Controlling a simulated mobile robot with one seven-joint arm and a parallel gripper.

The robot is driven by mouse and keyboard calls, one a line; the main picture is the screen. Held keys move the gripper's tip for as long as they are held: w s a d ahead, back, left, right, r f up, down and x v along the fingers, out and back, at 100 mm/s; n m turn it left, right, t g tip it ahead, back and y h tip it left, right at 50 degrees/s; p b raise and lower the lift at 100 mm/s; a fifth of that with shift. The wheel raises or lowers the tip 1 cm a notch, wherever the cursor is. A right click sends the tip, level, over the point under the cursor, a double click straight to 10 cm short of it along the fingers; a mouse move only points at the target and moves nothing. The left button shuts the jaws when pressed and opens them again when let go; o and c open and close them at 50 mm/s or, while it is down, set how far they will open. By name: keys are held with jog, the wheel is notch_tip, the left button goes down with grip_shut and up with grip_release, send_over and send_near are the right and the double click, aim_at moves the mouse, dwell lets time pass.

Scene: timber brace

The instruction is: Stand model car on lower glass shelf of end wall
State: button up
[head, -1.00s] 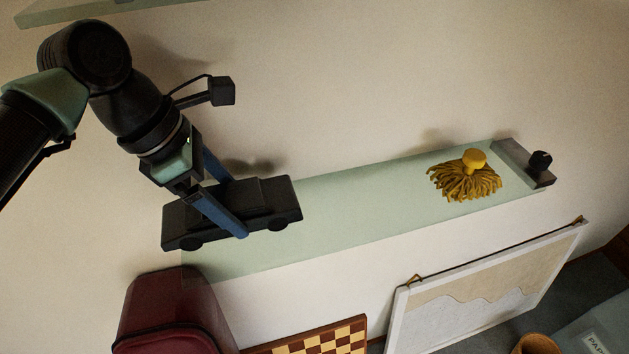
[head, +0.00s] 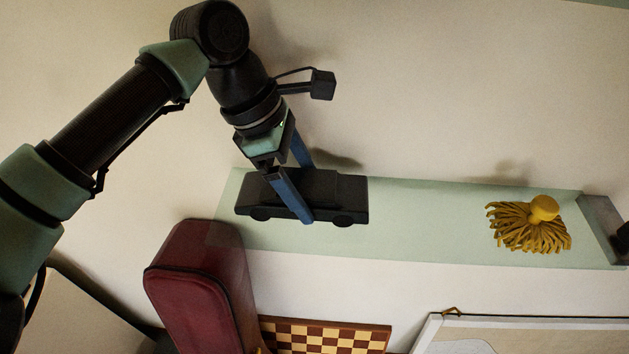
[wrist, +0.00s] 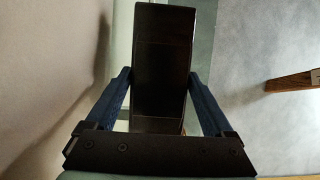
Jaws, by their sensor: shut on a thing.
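A black model car (head: 330,196) is upright at the left part of the pale green glass shelf (head: 430,215) on the wall. My gripper (head: 305,190) is shut on the car, one blue finger on each long side. In the wrist view the car (wrist: 161,60) fills the space between the blue fingers of my gripper (wrist: 160,85). In the head view the car overlaps the shelf; I cannot tell whether its wheels touch the glass. The car hides part of the shelf.
A yellow mop-like tassel (head: 530,222) and a grey block (head: 603,225) stand at the shelf's right. Between car and tassel the shelf is bare. Below are a dark red case (head: 200,280), a chessboard (head: 325,336) and a framed picture (head: 520,335). Another shelf edge (head: 600,3) shows top right.

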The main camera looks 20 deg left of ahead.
jog(key=shift+s+a, duration=0.1)
jog(key=shift+a, duration=0.1)
jog(key=shift+d+f, duration=0.1)
jog(key=shift+f, duration=0.05)
jog(key=o, duration=1.4)
jog(key=shift+d, duration=0.2)
jog(key=shift+o, duration=0.4)
jog(key=shift+d, duration=0.1)
jog(key=shift+a+r, duration=0.2)
jog(key=shift+a, duration=0.05)
jog(key=b+v, duration=0.2)
jog(key=b, duration=0.1)
jog(key=shift+a+r, duration=0.15)
jog(key=shift+r, duration=0.15)
jog(key=s+a+b, duration=0.1)
jog(key=a, duration=0.2)
jog(key=s+a+b, duration=0.1)
jog(key=a, duration=0.3)
jog(key=s+a+b, duration=0.1)
jog(key=a, duration=0.3)
jog(key=shift+s+a+r, duration=0.15)
jog(key=shift+a+r, duration=0.05)
jog(key=shift+a, duration=0.05)
